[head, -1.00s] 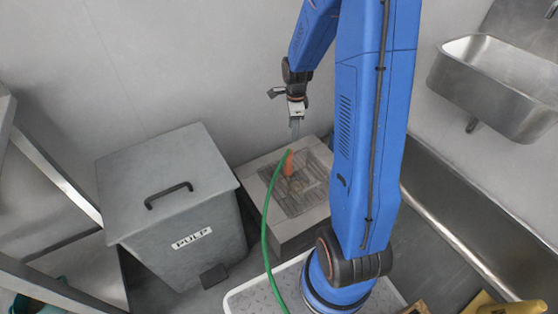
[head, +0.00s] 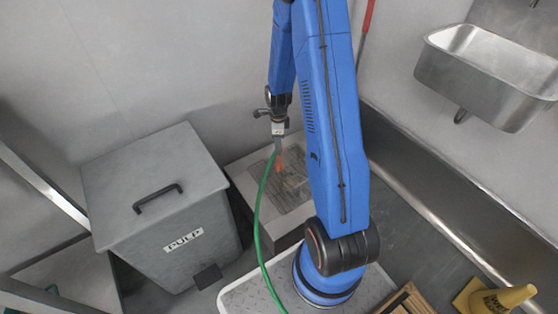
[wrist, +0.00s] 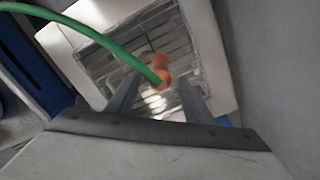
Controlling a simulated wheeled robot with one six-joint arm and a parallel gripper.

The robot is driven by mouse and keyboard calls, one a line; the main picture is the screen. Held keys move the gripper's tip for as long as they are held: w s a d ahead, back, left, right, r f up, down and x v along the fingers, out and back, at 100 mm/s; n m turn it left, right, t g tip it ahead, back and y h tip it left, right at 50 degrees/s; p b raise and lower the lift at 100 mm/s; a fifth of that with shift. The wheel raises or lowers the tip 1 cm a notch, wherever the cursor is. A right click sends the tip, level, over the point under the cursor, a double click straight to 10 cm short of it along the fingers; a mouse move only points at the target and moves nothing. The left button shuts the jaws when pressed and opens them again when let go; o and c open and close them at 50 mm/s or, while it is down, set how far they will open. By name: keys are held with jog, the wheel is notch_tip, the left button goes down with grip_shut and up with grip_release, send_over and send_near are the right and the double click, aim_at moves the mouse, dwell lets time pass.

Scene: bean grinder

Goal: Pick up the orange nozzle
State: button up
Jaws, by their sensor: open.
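The orange nozzle (head: 280,163) stands above the grated drain basin (head: 297,190), on the end of a green hose (head: 260,213). In the wrist view the nozzle (wrist: 160,72) lies between and just beyond the tips of my two fingers, with the green hose (wrist: 85,32) running off to the upper left. My gripper (head: 278,148) is open and points down over the nozzle. In the head view the fingertips overlap the nozzle's top, and I cannot tell whether they touch it. The wrist view shows the gripper (wrist: 158,88) with nothing held.
A grey lidded PULP bin (head: 165,205) stands left of the basin. A steel sink (head: 490,75) hangs on the right wall. A yellow cone-shaped object (head: 500,298) and a wooden crate (head: 408,300) are at the lower right. The wall is close behind the basin.

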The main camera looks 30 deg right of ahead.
aim_at(279, 158)
jog(key=shift+d+f, duration=0.15)
jog(key=shift+f, duration=3.65)
grip_shut()
